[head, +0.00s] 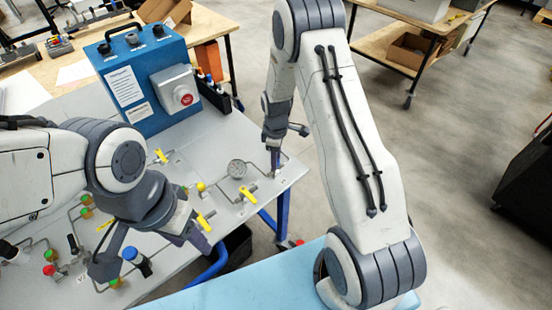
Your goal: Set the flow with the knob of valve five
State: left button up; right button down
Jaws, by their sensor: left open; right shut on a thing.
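I cannot read any valve number there. My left gripper (152,255) is open over the front of the panel, fingers spread wide. A dark blue-topped knob (138,261) shows between its fingers, and it does not appear to hold it.
A blue control box (140,85) with a red button stands at the back of the panel. Red, green and orange-capped fittings (50,270) lie at the left. A workbench (410,50) stands at the back right.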

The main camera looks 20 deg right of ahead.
jog(key=c, duration=0.5)
grip_release()
notch_tip(320, 180, up, 11)
jog(key=shift+f+b, duration=0.2)
jog(key=shift+b, duration=0.8)
